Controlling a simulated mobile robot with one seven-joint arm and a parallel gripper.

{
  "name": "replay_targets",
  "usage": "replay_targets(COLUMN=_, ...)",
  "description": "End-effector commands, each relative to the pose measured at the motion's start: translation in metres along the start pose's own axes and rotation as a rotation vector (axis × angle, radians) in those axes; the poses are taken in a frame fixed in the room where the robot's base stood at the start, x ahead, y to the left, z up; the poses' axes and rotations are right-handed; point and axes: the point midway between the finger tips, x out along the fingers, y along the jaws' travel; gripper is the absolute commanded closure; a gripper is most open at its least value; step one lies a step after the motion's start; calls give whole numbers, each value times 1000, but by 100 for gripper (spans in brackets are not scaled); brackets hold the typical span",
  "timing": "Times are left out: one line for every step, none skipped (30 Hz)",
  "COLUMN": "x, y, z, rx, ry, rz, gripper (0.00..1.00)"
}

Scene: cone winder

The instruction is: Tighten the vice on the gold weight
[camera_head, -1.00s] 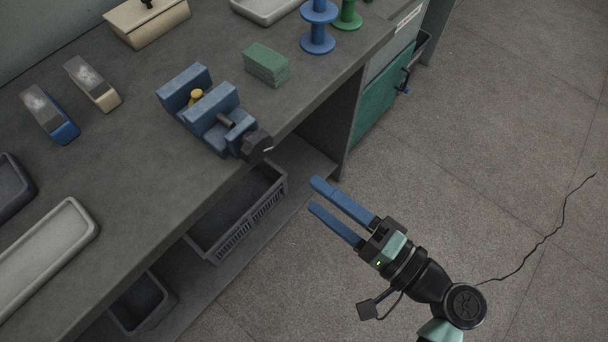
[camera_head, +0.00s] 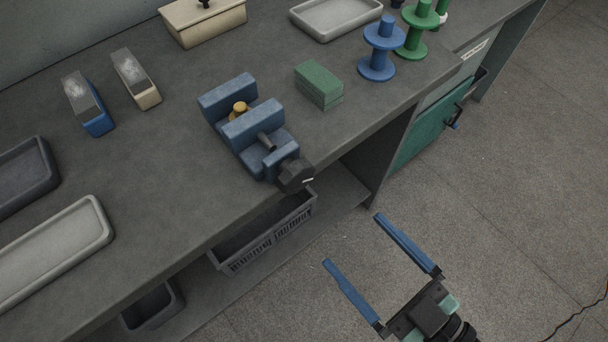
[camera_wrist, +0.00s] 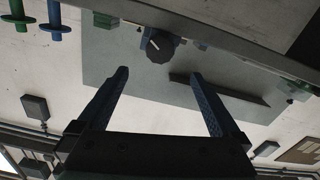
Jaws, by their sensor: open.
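The blue vice (camera_head: 256,130) sits on the grey bench near its front edge. The gold weight (camera_head: 239,109) stands between its two jaws; I cannot tell whether both jaws touch it. The vice's dark round knob (camera_head: 295,175), with a white mark, sticks out past the bench edge. In the wrist view the knob (camera_wrist: 159,46) shows ahead, beyond and between my fingertips. My gripper (camera_head: 352,240) is wide open and empty, out over the floor in front of the bench, apart from the knob. It also shows in the wrist view (camera_wrist: 162,82).
A green block (camera_head: 319,85) lies right of the vice, with a blue spool (camera_head: 379,52) and a green spool (camera_head: 416,32) beyond. Grey trays (camera_head: 60,250) lie at the left. A crate (camera_head: 248,259) stands on the shelf below. The space between gripper and knob looks clear.

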Motion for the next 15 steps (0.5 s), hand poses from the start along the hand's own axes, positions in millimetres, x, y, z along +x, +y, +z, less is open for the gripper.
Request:
replay_targets(x=2, y=0, z=0, rx=-13, ry=0, rz=-1, gripper=0)
replay_targets(x=3, y=0, z=0, rx=-17, ry=0, rz=-1, gripper=0)
replay_targets(x=7, y=0, z=-1, rx=-18, ry=1, rz=-2, gripper=0)
replay_targets(x=10, y=0, z=-1, rx=-18, ry=0, rz=-3, gripper=0)
replay_targets(x=14, y=0, z=-1, rx=-17, ry=0, rz=-3, gripper=0)
replay_targets(x=20, y=-1, z=-1, rx=-17, ry=1, rz=-4, gripper=0)
replay_targets(x=26, y=-1, z=-2, rx=-17, ry=1, rz=-3, gripper=0)
replay_targets(x=32, y=-1, z=-2, rx=-17, ry=2, rz=-4, gripper=0)
replay_targets(x=40, y=0, z=-2, rx=-16, ry=1, rz=-3, gripper=0)
replay_targets(x=46, y=-1, z=-2, rx=-16, ry=2, rz=-5, gripper=0)
replay_targets(x=53, y=-1, z=-2, rx=-16, ry=2, rz=-5, gripper=0)
replay_targets(x=62, y=0, z=-2, rx=-16, ry=1, rz=-4, gripper=0)
replay_targets(x=68, y=0, z=-2, rx=-16, ry=2, rz=-4, gripper=0)
replay_targets(x=74, y=-1, z=-2, rx=-16, ry=2, rz=-4, gripper=0)
replay_targets(x=82, y=-1, z=-2, rx=-16, ry=1, rz=-3, gripper=0)
